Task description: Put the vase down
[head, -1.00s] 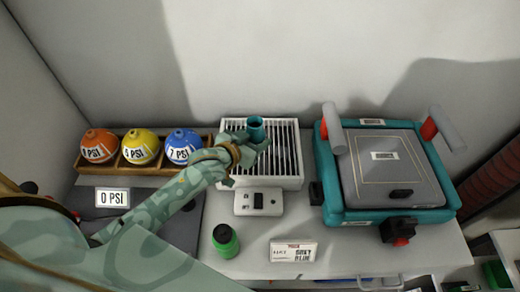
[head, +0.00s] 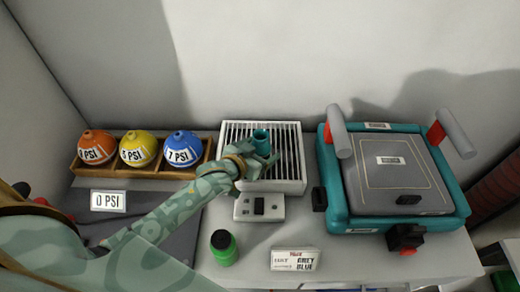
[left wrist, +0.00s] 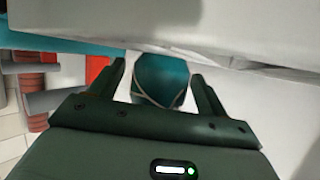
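The teal vase (head: 261,139) stands about upright on the white slatted rack (head: 290,183). In the left wrist view the vase (left wrist: 162,78) shows between the two fingers, with a gap on each side. My left gripper (head: 264,160) is open around the near side of the vase, over the rack. Its fingers also show in the left wrist view (left wrist: 160,85). The base of the vase is partly hidden by the gripper in the head view. My right gripper is not in view.
A wooden holder (head: 180,173) with orange, yellow and blue balls stands left of the rack. A teal-framed press (head: 455,190) stands to the right.

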